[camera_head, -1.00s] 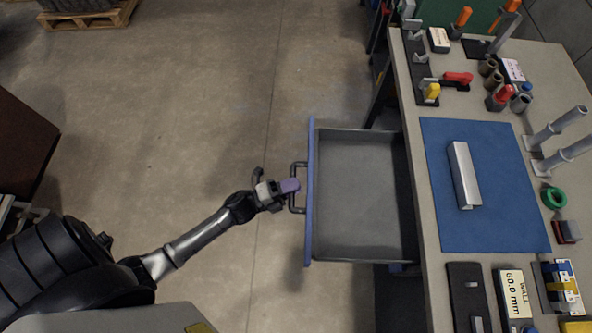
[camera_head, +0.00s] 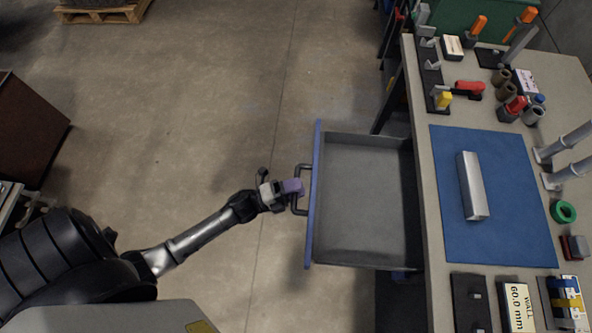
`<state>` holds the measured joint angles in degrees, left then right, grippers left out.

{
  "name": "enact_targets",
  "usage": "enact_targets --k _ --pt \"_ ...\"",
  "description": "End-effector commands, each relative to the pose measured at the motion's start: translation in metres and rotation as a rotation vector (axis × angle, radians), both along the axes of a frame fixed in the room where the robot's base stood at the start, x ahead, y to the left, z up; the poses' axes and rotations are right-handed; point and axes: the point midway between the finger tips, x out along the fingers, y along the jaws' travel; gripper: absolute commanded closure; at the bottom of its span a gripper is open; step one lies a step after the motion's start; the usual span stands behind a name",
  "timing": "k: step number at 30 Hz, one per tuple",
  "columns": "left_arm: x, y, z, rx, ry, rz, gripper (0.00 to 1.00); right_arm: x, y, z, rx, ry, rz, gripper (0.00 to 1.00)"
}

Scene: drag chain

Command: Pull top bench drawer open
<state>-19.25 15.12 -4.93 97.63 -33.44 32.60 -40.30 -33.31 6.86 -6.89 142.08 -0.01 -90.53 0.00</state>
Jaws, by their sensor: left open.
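The top bench drawer (camera_head: 368,205) is pulled well out from the left side of the workbench. It has a grey, empty inside and a blue front panel (camera_head: 314,195). A dark bar handle (camera_head: 300,168) stands off the outer face of the front. My left gripper (camera_head: 291,188) is at the handle, with its purple fingertip area beside or around the bar. It is open; whether it touches the bar cannot be made out. My right gripper is not in view.
The workbench (camera_head: 427,232) carries a blue mat (camera_head: 497,240) with a metal bar (camera_head: 471,185) on it, plus several clamps and tools. The concrete floor (camera_head: 190,110) left of the drawer is clear. A dark brown cabinet (camera_head: 30,140) stands at far left.

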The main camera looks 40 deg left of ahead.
Motion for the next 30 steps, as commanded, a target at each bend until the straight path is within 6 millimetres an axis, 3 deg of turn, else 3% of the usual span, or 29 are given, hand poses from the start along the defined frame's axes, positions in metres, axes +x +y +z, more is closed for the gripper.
enact_targets --k 5,21,30 --pt "-0.011 0.006 -0.003 -0.001 0.003 0.000 0.57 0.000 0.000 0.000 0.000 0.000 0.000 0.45" --pt "-0.095 0.055 -0.020 0.001 0.002 0.000 0.57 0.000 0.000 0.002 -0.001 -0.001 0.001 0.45" --pt "-0.116 0.067 -0.024 0.000 0.001 0.000 0.57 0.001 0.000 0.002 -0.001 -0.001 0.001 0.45"
